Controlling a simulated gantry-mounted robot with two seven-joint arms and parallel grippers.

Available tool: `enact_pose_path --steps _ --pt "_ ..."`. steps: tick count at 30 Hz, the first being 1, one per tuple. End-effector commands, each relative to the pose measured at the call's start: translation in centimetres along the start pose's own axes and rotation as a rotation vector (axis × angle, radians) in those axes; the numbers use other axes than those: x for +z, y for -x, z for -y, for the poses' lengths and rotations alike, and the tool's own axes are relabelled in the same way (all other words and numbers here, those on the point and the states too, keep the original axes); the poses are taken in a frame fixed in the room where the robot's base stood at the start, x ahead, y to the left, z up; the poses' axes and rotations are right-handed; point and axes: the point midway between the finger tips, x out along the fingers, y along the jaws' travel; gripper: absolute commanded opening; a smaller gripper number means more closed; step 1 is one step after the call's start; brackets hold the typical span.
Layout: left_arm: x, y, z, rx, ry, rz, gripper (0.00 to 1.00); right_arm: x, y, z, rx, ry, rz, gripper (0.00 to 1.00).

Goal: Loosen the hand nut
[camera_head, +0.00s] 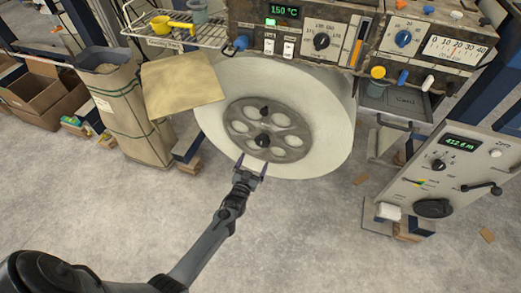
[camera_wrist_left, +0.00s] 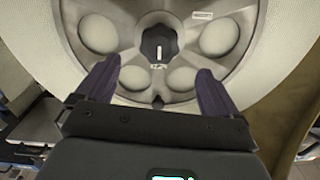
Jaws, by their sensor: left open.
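The hand nut (camera_head: 262,139) is a black knob at the centre of a grey metal hub plate with round holes, on the face of a large white roll (camera_head: 325,105). It also shows in the left wrist view as a dark lobed knob (camera_wrist_left: 158,45) with a light mark. My left gripper (camera_head: 252,166) is open and empty, in front of the lower part of the roll. In the left wrist view its two dark fingers (camera_wrist_left: 158,74) are spread apart, with the nut beyond and between their tips. They appear clear of the nut. My right gripper is not in view.
A tan sheet (camera_head: 180,86) hangs left of the roll, beside a brown sack (camera_head: 130,112). A control panel (camera_head: 440,172) stands at the right. The floor in front is mostly clear.

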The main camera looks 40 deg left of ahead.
Motion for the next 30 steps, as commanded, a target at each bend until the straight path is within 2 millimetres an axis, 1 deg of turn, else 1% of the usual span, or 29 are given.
enact_pose_path --steps 1,9,15,21,30 --pt "0.2 -0.8 0.0 -0.001 0.0 -0.003 0.95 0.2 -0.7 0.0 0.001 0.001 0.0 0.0" --pt "0.3 -5.2 -0.1 0.0 0.0 -0.003 0.95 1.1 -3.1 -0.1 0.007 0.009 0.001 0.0" --pt "0.3 -7.8 0.0 0.0 -0.001 -0.002 0.95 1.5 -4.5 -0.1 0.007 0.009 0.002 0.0" --pt "0.1 -9.0 0.0 0.0 -0.001 0.0 0.95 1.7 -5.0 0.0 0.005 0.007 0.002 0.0" --pt "0.0 -9.2 0.0 0.0 -0.001 0.0 0.95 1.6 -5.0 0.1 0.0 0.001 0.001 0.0"
